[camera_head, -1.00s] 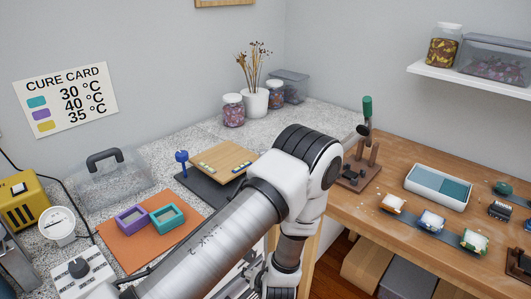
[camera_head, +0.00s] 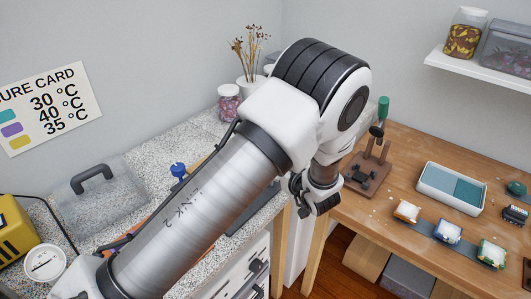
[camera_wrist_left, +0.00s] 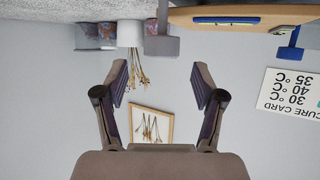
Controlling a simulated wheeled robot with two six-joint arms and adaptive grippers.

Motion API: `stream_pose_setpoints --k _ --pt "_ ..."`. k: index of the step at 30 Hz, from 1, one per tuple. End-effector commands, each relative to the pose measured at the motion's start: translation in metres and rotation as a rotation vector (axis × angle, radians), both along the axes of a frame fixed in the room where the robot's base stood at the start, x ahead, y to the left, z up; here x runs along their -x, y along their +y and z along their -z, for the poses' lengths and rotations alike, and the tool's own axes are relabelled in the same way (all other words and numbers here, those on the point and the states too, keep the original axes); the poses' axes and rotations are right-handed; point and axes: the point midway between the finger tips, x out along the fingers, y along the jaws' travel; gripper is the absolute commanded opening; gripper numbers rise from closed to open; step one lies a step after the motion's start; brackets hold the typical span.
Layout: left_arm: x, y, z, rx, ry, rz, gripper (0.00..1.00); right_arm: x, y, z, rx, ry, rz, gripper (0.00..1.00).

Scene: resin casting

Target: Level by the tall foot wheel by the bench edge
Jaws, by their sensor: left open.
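The levelling stand is mostly hidden behind my left arm in the head view. Its blue wheel (camera_head: 178,170) shows left of the arm, and a strip of its dark base (camera_head: 242,218) shows below it near the bench edge. In the left wrist view, which is upside down, the wooden plate (camera_wrist_left: 240,16) spans the top right, with a blue part (camera_wrist_left: 289,50) at its right and a grey block (camera_wrist_left: 161,46) at its left. My left gripper (camera_head: 309,204) is past the bench edge; its fingers (camera_wrist_left: 161,85) are open and empty, apart from the stand. The right gripper is out of view.
A clear lidded box (camera_head: 100,195) stands on the speckled bench at left. A vase (camera_head: 250,92) and jars stand at the back. The wooden table (camera_head: 400,180) at right holds a tool stand (camera_head: 368,172) and a two-tone tray (camera_head: 452,188). A gap separates bench and table.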

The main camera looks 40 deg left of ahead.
Motion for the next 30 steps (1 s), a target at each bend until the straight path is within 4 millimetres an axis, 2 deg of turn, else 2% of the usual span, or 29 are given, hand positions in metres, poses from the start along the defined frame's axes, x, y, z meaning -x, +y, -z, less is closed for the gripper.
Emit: stream_pose_setpoints --k 10,20,21,25,30 --pt "-0.03 0.048 0.023 0.001 0.0 -0.002 0.69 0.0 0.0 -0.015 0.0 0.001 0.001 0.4" --pt "-0.034 0.055 0.028 -0.002 0.001 0.001 0.69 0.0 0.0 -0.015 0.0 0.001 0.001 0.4" --pt "-0.034 0.055 0.028 -0.001 0.002 0.001 0.55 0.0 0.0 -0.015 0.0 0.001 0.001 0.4" --pt "-0.034 0.055 0.028 -0.001 0.002 0.0 0.09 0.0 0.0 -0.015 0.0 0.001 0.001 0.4" --pt "-0.034 0.055 0.028 0.0 0.001 0.0 0.09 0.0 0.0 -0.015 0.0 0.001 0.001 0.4"
